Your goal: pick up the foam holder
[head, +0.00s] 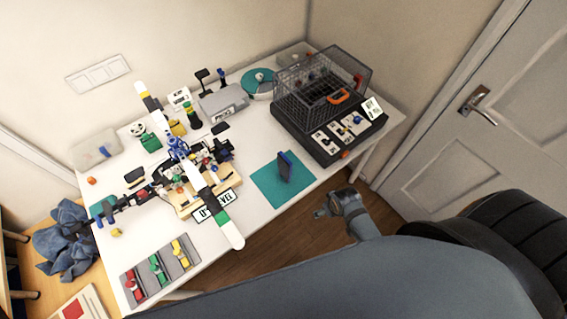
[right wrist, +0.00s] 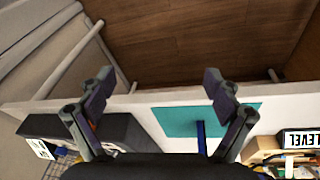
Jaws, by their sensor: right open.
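A dark blue upright block (head: 284,167), which looks like the foam holder, stands on a teal mat (head: 262,184) near the table's front edge. In the right wrist view the block (right wrist: 201,138) shows edge-on, partly hidden by the finger on the right of the picture. My right gripper (head: 324,212) is in front of the table edge, to the right of and nearer than the block, apart from it. In the right wrist view the gripper (right wrist: 158,78) is open, with nothing between its fingers. My left gripper is not in view.
A black box with a wire cage (head: 318,85) stands right of the mat. A model with a long white wing (head: 226,222) lies left of it. A tray with coloured parts (head: 188,252) is at the front left. Wooden floor (right wrist: 185,45) lies beyond the table edge.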

